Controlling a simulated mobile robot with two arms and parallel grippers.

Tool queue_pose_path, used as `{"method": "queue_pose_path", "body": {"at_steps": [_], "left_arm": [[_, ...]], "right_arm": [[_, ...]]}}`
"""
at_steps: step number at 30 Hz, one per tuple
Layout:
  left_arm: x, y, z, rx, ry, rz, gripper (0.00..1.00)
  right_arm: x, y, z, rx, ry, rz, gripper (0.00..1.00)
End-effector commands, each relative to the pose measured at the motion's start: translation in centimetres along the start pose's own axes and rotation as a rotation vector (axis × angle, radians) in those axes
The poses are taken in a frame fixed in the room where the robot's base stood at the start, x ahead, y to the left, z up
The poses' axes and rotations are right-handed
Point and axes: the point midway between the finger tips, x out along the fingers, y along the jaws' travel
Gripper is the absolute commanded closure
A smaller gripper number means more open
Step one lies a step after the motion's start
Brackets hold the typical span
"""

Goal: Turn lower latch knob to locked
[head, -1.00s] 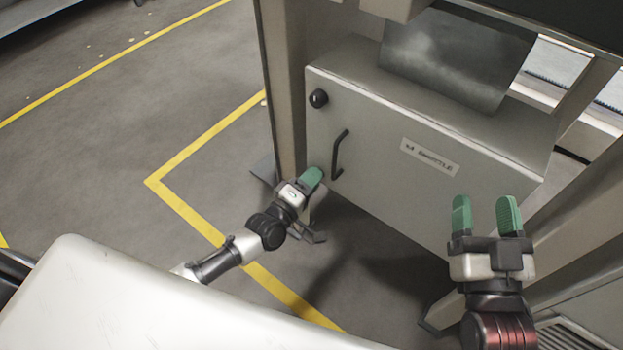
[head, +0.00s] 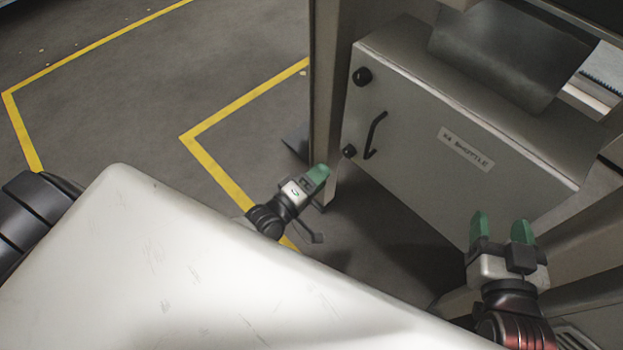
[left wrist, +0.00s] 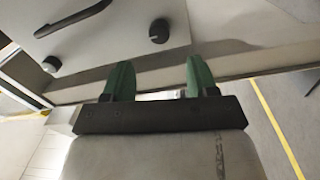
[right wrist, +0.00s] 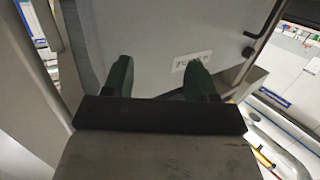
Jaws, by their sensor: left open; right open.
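The lower latch knob (head: 349,151) is small and black, low on the left edge of the grey cabinet door (head: 415,150), beside the handle's lower end. The larger black knob in the left wrist view (left wrist: 159,31) appears to be this one, beyond the fingertips. Its lock position is unreadable. My left gripper (head: 318,172) is open and empty, below and left of the knob, apart from it. Its fingers (left wrist: 158,70) show spread in its wrist view. My right gripper (head: 502,228) is open and empty in front of the door's lower right; its wrist view shows its fingers (right wrist: 158,75).
An upper black knob (head: 362,76) and a black bar handle (head: 374,135) are on the door, with a label (head: 466,149) to their right. A frame post (head: 328,100) stands left of the cabinet. My white body covers the foreground. Open floor (head: 150,110) lies left.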

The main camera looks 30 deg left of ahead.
Motion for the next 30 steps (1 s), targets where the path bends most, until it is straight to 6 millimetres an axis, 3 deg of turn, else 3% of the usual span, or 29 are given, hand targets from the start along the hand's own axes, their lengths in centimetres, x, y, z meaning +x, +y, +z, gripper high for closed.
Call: {"method": "queue_pose_path", "body": {"at_steps": [6, 24, 30], "left_arm": [[-2.3, 0.0, 0.0, -0.001, 0.001, 0.000, 0.42], [-2.5, 0.0, 0.0, 0.000, 0.000, 0.000, 0.42], [-2.3, 0.8, 2.4, 0.081, -0.083, -0.059, 0.42]], "right_arm": [[-0.3, 0.2, 1.2, -0.001, -0.096, 0.006, 0.42], [-0.3, 0.3, 1.4, -0.001, -0.106, 0.007, 0.42], [-0.7, 0.4, 2.7, -0.002, -0.185, 0.011, 0.42]]}}
